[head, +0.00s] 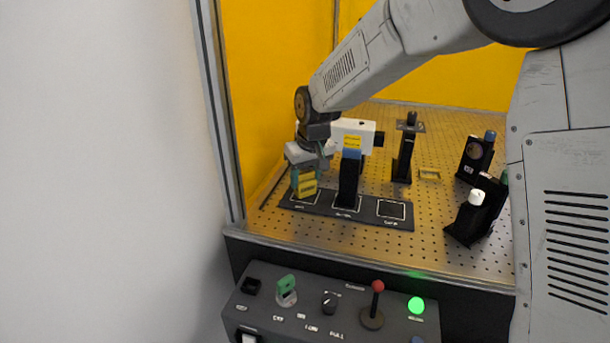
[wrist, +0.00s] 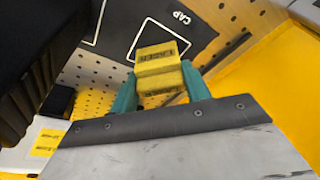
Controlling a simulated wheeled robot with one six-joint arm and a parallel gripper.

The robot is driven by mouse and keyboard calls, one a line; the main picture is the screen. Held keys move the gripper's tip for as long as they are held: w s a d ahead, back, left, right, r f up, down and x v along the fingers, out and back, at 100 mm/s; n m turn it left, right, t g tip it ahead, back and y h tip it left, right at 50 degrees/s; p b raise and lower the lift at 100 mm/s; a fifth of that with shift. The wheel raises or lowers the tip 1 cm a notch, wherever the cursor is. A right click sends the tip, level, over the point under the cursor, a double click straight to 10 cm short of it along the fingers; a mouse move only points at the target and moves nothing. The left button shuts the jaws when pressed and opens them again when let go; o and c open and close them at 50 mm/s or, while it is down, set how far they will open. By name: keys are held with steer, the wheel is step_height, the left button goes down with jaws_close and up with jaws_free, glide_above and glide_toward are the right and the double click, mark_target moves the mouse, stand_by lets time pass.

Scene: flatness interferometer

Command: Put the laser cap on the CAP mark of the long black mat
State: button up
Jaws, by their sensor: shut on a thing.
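The yellow laser cap (head: 306,187) is between the teal fingers of my gripper (head: 307,182), which is shut on it. In the wrist view the cap (wrist: 160,68) shows printed lettering, between the fingertips (wrist: 160,88). The long black mat (head: 368,213) has outlined marks in a row. The cap is at its left-end mark. In the wrist view the CAP mark (wrist: 141,33) is a white outline with its word beside it, and the cap covers part of it. I cannot tell whether the cap touches the mat.
A black post with a blue top (head: 348,180) stands at the mat's middle mark; the right mark (head: 391,210) is empty. A white laser box (head: 356,128) is behind. More black mounts (head: 466,222) stand at right. The yellow enclosure wall (head: 270,90) is close on the left. A control panel (head: 320,305) is in front.

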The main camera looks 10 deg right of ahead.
steer(key=shift+f, duration=0.2)
steer(key=o, duration=0.9)
steer(key=shift+w+a+r+v, duration=0.1)
steer(key=shift+w+v, duration=0.15)
steer(key=shift+v, duration=0.9)
steer(key=shift+w+a+r+v, duration=0.1)
steer(key=shift+w+v, duration=0.15)
steer(key=shift+v, duration=0.9)
steer(key=shift+w+a+v, duration=0.1)
steer(key=shift+w+v, duration=0.15)
steer(key=shift+v, duration=0.9)
